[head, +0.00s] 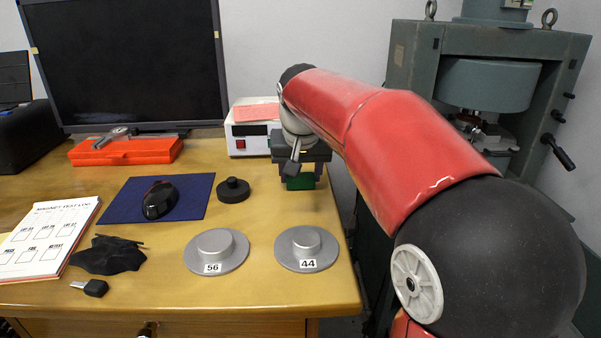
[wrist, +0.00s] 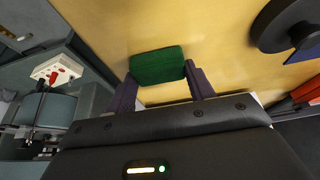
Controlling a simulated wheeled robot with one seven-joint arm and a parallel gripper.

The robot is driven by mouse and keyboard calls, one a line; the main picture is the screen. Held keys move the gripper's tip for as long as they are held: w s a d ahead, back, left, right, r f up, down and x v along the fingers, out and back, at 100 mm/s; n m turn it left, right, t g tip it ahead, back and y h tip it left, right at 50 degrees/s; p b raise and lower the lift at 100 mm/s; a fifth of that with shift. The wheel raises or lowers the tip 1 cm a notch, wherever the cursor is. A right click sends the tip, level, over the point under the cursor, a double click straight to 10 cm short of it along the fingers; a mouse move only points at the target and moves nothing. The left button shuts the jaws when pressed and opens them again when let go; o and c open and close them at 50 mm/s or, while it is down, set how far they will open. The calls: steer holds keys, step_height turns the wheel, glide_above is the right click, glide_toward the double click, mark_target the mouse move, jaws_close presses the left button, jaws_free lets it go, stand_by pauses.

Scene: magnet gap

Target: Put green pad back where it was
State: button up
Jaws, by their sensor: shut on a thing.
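The green pad (wrist: 158,66) is between the two fingers of my gripper (wrist: 160,80) in the wrist view, and the gripper is shut on it. In the head view the green pad (head: 300,180) shows as a small green block under my gripper (head: 300,170), at the right rear of the wooden table (head: 150,215). My arm partly hides the gripper from above. Whether the pad touches the table or hangs just over it, I cannot tell.
Two grey discs, labelled 56 (head: 217,250) and 44 (head: 306,248), lie at the table's front right. A black knobbed disc (head: 233,190) lies left of my gripper. A white box with a red switch (head: 250,130) stands behind. A green-grey machine (head: 480,90) stands right of the table.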

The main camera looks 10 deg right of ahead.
steer(key=shift+f, duration=0.1)
steer(key=o, duration=0.9)
steer(key=shift+r, duration=0.3)
steer(key=p+v, duration=0.1)
steer(key=v, duration=1)
steer(key=shift+s+a+r+p, duration=0.1)
steer(key=shift+s+r+p, duration=0.05)
steer(key=shift+r+p, duration=0.2)
